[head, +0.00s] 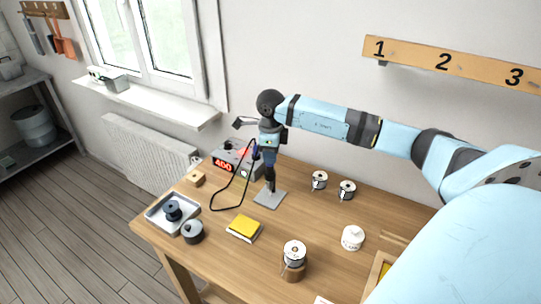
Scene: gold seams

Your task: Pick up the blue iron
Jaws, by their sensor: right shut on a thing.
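My right arm comes in from the right and its gripper (268,158) points down over the table, above a grey base plate (264,203). The gripper is shut on the blue iron (256,150), a small blue handle with a black cable at the gripper's left side; my gripper hides much of it. A dark upright part stands between the gripper and the plate; I cannot tell whether the iron touches it. The cable loops down to the table towards the station (224,165) with a red 400 display. My left gripper is not in view.
A grey tray (154,215) with a dark spool, a dark round pot (192,232) and a yellow sponge (243,228) lie in front. Wire spools (319,180) stand behind to the right. Another spool (293,255) and a white jar (352,238) are nearer.

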